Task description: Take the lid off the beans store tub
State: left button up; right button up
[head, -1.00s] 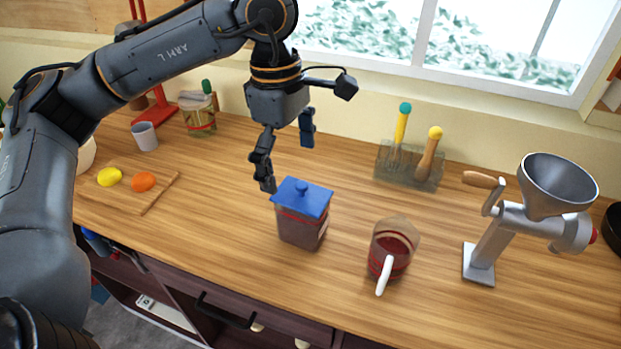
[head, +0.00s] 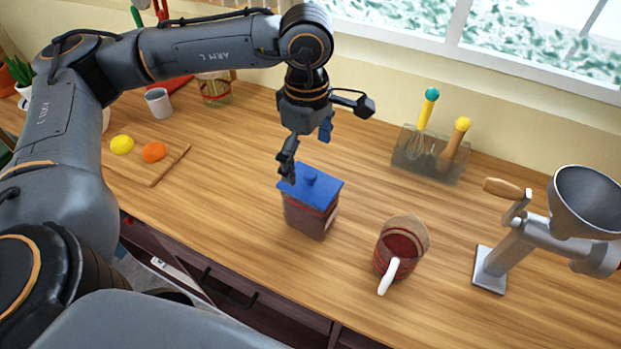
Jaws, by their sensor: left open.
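The beans store tub (head: 306,218) is a square, brownish see-through container with a red band, standing upright on the wooden counter. Its blue lid (head: 322,191) with a small knob (head: 310,176) sits on top. My left gripper (head: 306,157) is open, just above and behind the lid. One finger hangs close to the lid's left back edge; I cannot tell if it touches. Nothing is between the fingers. My right gripper is not in view.
A jug (head: 402,247) with red contents and a white handle stands right of the tub. A grinder (head: 512,245) is further right. A utensil holder (head: 428,158) stands at the back. A board (head: 170,165) with fruit, and a cup (head: 159,103), are left.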

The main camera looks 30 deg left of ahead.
aim_at(308, 175)
pick_arm(q)
jog(key=shift+d+f+p, duration=0.2)
jog(key=shift+f+p, duration=0.6)
jog(key=shift+p, duration=0.05)
notch_tip(308, 175, down, 3)
jog(key=shift+r+p, duration=0.2)
jog(key=shift+p, duration=0.2)
jog(key=shift+f, duration=0.45)
jog(key=shift+c, duration=0.2)
jog(key=c, duration=1.4)
jog(key=shift+s+r, duration=0.1)
jog(key=shift+s, duration=0.15)
jog(key=c, duration=0.4)
jog(key=shift+c, duration=0.3)
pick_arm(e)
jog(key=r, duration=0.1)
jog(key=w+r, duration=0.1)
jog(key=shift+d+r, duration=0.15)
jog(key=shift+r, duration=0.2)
pick_arm(q)
jog(key=shift+f, duration=0.2)
jog(key=shift+c, duration=0.4)
